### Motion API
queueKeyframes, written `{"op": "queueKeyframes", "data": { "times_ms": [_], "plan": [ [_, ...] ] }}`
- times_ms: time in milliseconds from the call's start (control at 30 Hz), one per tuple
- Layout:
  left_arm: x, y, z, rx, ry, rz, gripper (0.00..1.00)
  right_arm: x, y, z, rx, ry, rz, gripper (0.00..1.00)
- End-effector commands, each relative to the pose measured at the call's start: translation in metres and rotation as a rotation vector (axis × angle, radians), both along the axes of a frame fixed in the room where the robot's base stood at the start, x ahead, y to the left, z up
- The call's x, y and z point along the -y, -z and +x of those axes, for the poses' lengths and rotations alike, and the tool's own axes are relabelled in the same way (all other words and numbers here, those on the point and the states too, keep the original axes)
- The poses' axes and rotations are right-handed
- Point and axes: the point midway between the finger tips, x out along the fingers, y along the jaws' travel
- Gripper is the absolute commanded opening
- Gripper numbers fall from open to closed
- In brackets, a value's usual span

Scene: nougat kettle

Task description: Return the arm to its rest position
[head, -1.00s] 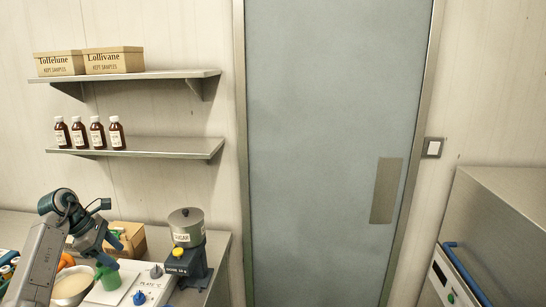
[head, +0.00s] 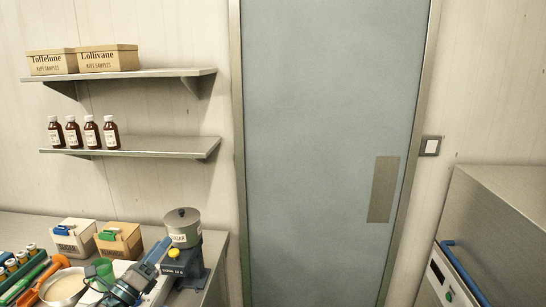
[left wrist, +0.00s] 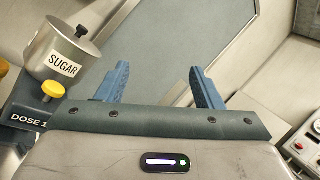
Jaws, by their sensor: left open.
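My left gripper (head: 151,260) is low in the head view, in front of the counter items and beside the sugar doser. In the left wrist view its two blue fingers (left wrist: 158,88) stand wide apart with nothing between them. The sugar doser (head: 184,238), a grey pot with a yellow knob, stands just right of the gripper in the head view; it also shows at the left of the left wrist view (left wrist: 66,58). My right gripper is in neither view.
A white bowl (head: 64,288), a green cup (head: 101,270) and two small boxes (head: 118,243) crowd the counter. Shelves (head: 150,147) hang above. A grey door (head: 320,150) is at centre, and a steel machine (head: 500,230) with a blue handle at right. The space before the door is clear.

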Motion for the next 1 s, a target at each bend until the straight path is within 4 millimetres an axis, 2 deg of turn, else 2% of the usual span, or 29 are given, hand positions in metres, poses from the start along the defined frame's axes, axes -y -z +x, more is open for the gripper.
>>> {"op": "queueKeyframes", "data": {
  "times_ms": [33,167,300,433,600,700,833,1000],
  "plan": [
    [-0.006,0.005,-0.013,-0.032,-0.041,-0.140,0.61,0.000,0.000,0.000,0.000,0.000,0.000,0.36],
    [-0.034,0.024,-0.043,-0.139,-0.165,-0.532,0.61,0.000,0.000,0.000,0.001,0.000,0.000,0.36],
    [-0.059,0.067,-0.085,-0.295,-0.316,-0.939,0.61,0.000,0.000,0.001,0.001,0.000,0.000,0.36],
    [-0.070,0.120,-0.135,-0.470,-0.482,-1.294,0.61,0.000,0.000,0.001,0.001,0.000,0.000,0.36],
    [-0.059,0.186,-0.213,-0.718,-0.729,-1.671,0.61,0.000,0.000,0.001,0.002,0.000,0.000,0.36],
    [-0.046,0.210,-0.253,-0.834,-0.852,-1.807,0.61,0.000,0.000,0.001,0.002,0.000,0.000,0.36],
    [-0.030,0.229,-0.295,-0.955,-0.986,-1.921,0.61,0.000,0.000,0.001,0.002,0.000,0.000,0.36],
    [-0.009,0.242,-0.343,-1.087,-1.140,-2.016,0.61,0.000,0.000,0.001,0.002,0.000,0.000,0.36]
  ]
}}
